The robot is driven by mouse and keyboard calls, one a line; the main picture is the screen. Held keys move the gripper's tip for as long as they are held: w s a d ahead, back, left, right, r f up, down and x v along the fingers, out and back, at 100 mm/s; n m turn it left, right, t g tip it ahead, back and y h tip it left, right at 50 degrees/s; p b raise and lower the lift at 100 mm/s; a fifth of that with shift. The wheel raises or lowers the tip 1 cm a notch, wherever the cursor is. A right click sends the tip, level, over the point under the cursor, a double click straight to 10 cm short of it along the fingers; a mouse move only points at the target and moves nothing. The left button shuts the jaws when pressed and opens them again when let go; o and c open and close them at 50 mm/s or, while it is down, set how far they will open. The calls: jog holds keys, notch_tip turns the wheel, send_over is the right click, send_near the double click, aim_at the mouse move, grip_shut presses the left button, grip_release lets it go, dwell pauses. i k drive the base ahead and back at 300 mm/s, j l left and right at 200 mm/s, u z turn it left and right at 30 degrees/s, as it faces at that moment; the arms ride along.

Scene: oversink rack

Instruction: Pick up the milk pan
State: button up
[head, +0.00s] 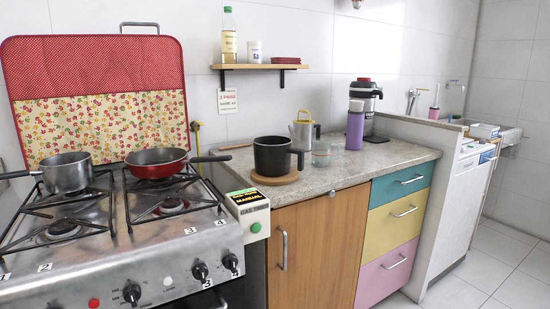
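A black milk pan (272,156) with a dark side handle stands upright on a round wooden trivet (287,178) on the stone counter. Its handle points right, towards a small clear glass. A steel saucepan (67,174) and a red frying pan (160,164) with a dark inside sit on the stove at the left. My gripper is not in view.
A wooden shelf (262,67) hangs above. The counter's right front is clear.

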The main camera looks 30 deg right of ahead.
aim_at(273, 154)
jog(key=l+z, duration=0.1)
jog(key=z, duration=1.3)
jog(key=i+z, duration=0.25)
jog(key=i, duration=0.65)
